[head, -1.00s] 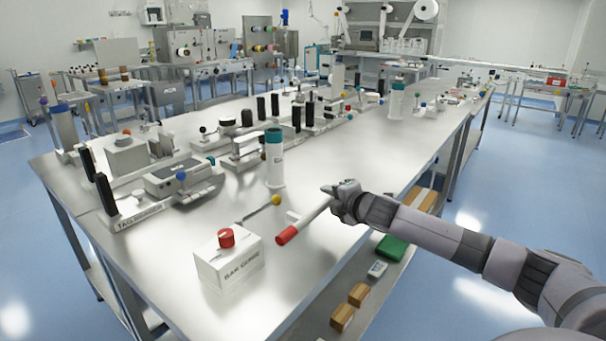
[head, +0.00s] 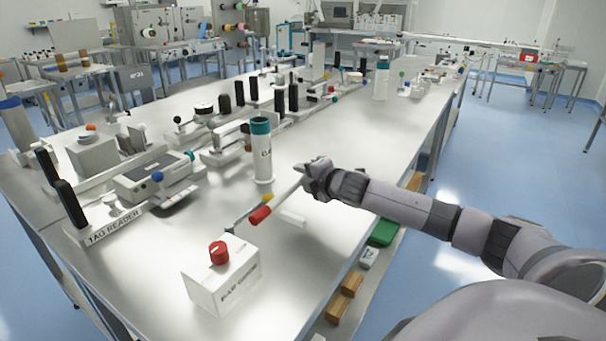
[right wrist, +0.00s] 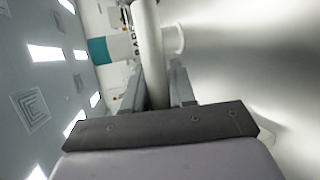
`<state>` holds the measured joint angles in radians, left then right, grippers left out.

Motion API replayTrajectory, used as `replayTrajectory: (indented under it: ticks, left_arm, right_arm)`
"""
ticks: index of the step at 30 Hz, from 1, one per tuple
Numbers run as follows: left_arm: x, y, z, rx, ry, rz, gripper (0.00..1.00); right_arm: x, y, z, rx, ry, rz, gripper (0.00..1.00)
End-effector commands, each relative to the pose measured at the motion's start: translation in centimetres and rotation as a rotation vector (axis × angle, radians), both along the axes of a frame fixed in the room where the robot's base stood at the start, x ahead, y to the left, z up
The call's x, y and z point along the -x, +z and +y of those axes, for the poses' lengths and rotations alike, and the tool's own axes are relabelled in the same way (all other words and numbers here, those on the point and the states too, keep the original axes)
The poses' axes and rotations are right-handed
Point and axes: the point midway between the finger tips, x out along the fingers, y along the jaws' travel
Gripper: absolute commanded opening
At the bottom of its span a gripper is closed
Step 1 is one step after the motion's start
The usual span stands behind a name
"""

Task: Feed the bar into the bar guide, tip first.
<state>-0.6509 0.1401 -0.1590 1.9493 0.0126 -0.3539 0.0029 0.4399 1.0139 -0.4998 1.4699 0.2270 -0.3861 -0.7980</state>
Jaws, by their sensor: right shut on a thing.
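The bar is a pale rod (head: 284,197) with a red tip (head: 260,215). My right gripper (head: 306,176) is shut on its rear part and holds it tilted, tip lower and toward the bar guide. In the right wrist view the bar (right wrist: 149,45) runs out between the fingers. The bar guide (head: 228,284) is a white labelled box with a red knob (head: 219,252), at the near end of the table. The tip is apart from the box, beyond it and to the right in the picture. The guide's opening cannot be made out. My left gripper is out of view.
A yellow-ended lever (head: 267,198) is close behind the tip in the picture. A teal-capped white cylinder (head: 263,155) stands beyond the bar. A small white piece (head: 293,219) is below the bar.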

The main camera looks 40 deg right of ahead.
Motion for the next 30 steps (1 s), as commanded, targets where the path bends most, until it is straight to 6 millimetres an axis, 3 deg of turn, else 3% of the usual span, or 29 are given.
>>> replayTrajectory:
  ticks: [20, 30]
  left_arm:
    - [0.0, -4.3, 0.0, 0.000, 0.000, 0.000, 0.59]
    - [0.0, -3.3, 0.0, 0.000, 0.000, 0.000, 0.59]
  right_arm:
    - [0.0, -6.3, 0.0, -0.001, 0.000, 0.000, 0.00]
    - [1.0, -5.8, 3.5, -0.003, 0.003, -0.001, 0.00]
